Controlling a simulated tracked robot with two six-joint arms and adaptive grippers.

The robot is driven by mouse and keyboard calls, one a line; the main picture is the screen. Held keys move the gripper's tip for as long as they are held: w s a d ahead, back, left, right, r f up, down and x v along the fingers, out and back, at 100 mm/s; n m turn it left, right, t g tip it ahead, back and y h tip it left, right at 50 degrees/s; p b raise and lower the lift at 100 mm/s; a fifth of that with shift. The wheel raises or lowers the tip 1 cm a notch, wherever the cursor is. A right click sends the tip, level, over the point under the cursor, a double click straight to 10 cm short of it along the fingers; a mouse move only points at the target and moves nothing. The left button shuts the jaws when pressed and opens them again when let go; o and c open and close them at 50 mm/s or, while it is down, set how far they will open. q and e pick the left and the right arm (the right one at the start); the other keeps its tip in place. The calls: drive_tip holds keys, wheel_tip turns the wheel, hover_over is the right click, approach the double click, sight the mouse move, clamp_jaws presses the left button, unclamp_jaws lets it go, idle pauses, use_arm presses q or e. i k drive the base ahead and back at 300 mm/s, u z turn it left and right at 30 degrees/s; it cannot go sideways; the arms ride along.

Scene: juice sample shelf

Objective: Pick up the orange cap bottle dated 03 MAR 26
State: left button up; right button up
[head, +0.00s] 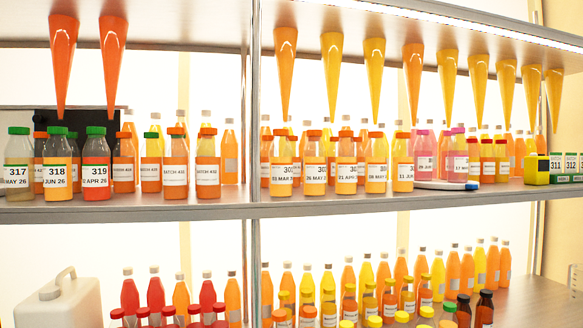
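A bottle of orange juice with an orange cap (282,172) stands upright on the middle shelf, just right of the vertical post, at the left end of a front row. Its white label has a large number starting with 30 and a date line that looks like 03 MAR; the small print is not fully sharp. To its right stand similar orange-cap bottles, one reading 26 MAY (315,172), one 21 APR (346,172), one 08 MAY (376,172) and one 11 JUN (403,172). Neither of my grippers is in view.
Several pointed cones (285,75) hang above the row. Other bottles stand close behind. A vertical post (252,130) is left of the row. The shelf's front edge (330,203) is bare.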

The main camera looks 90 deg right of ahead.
sight(281, 151)
drive_tip(key=u, duration=0.6)
drive_tip(key=i, duration=0.15)
drive_tip(key=u, duration=3.1)
drive_tip(key=k, duration=0.55)
drive_tip(key=z, duration=5.6)
drive_tip(key=k, duration=0.5)
